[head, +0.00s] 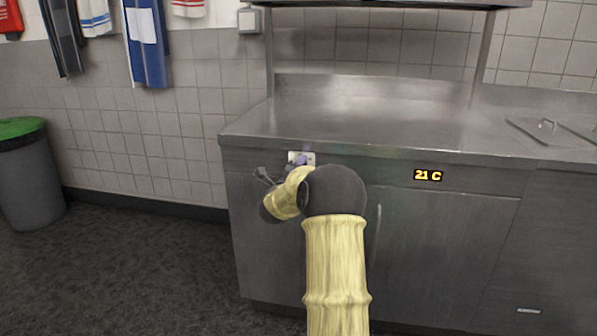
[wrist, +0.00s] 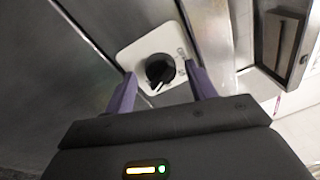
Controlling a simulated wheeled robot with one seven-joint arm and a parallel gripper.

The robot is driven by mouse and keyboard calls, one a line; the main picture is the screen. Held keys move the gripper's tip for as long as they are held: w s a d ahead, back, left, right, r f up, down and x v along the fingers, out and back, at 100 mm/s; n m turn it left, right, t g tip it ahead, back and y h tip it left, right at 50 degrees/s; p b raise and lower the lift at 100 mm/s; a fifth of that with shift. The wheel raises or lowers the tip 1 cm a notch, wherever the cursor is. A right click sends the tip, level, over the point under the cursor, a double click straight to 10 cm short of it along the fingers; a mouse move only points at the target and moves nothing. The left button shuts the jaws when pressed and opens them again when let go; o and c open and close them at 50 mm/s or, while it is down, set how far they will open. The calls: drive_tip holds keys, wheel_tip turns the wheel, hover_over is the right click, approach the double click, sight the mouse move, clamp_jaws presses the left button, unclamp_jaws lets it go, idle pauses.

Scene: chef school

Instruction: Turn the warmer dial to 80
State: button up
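The warmer dial (wrist: 160,68) is a black round knob with a white pointer mark, on a pale square plate (wrist: 135,52) with small markings. In the head view the plate (head: 309,157) is on the counter's front panel, and my arm hides most of the dial. My gripper (wrist: 162,88) is open, its two purple fingers on either side of the dial's near edge. Whether they touch the dial cannot be told. In the head view my gripper (head: 301,160) is in front of the plate. The warmer display (head: 428,175) reads 21 C.
The steel counter (head: 350,125) has a bare top, with a lidded inset (head: 547,126) at the right. A vertical door handle (head: 378,232) is below the panel. A grey bin (head: 32,180) with a green lid stands far left. The floor between is clear.

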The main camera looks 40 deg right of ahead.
drive_tip(key=p+v, duration=0.2)
drive_tip(key=v, duration=1.5)
drive_tip(key=shift+a, duration=0.2)
drive_tip(key=shift+s, duration=0.15)
